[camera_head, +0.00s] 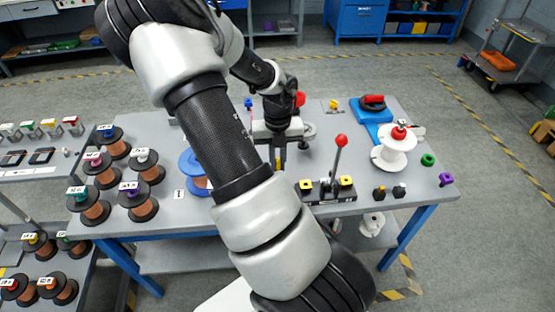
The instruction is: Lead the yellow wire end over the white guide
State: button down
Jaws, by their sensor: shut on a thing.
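My gripper (279,150) is over the middle of the table, partly hidden behind my arm. It is shut on a small yellow piece (278,166), which looks like the yellow wire end; the wire itself is too thin to make out.
A black base with a red-knobbed lever (338,165) and two yellow blocks (306,184) stands right of my gripper. A large white spool (393,160) is farther right. A blue spool (194,172) and several copper spools (140,200) are on the left.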

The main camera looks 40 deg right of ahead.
jog(key=shift+r, duration=0.15)
dwell(0.3)
notch_tip(320, 180, up, 11)
jog(key=p, duration=1.1)
jog(key=shift+f, duration=0.2)
jog(key=shift+w+d+p, duration=0.25)
jog(key=shift+w+d, duration=0.25)
jog(key=shift+w, duration=0.35)
jog(key=shift+w+d+p, duration=0.25)
jog(key=shift+w+d, duration=0.25)
jog(key=shift+w, duration=0.35)
jog(key=shift+f, duration=0.1)
jog(key=shift+f+b, duration=0.9)
jog(key=shift+f, duration=0.55)
